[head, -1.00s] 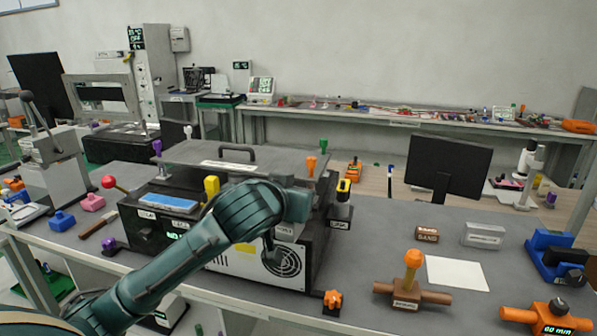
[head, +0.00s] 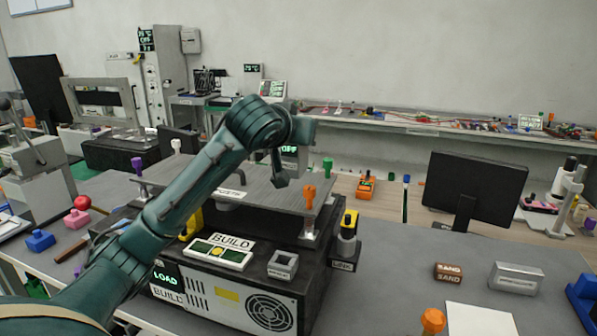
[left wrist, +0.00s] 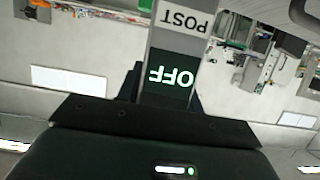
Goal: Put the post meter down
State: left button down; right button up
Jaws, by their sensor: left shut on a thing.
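The post meter (head: 291,154) is a small grey block with a dark display reading OFF. In the head view it is partly hidden behind my left gripper (head: 281,170), above the grey plate of the black machine. In the left wrist view the post meter (left wrist: 177,55) appears upside down, with its POST label above the OFF display. My left gripper (left wrist: 168,95) is shut on it. From the head view I cannot tell how far it is above the plate. My right gripper is not in view.
The black machine (head: 185,270) carries a raised grey plate (head: 245,195) with upright coloured pegs at its corners. On its front ledge are a white BUILD panel (head: 218,253) and a grey open-topped block (head: 283,265). A monitor (head: 475,185) stands to the right. Bench around the SAND block (head: 449,272) is partly clear.

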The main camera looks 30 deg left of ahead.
aim_at(297, 161)
pick_arm(q)
notch_tip(297, 161, down, 2)
jog(key=shift+s+f, duration=0.1)
jog(key=shift+s, duration=0.05)
notch_tip(297, 161, down, 3)
jog(key=shift+f, duration=0.35)
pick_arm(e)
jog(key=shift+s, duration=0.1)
pick_arm(q)
jog(key=shift+f, duration=0.15)
jog(key=c, duration=0.9)
grip_release()
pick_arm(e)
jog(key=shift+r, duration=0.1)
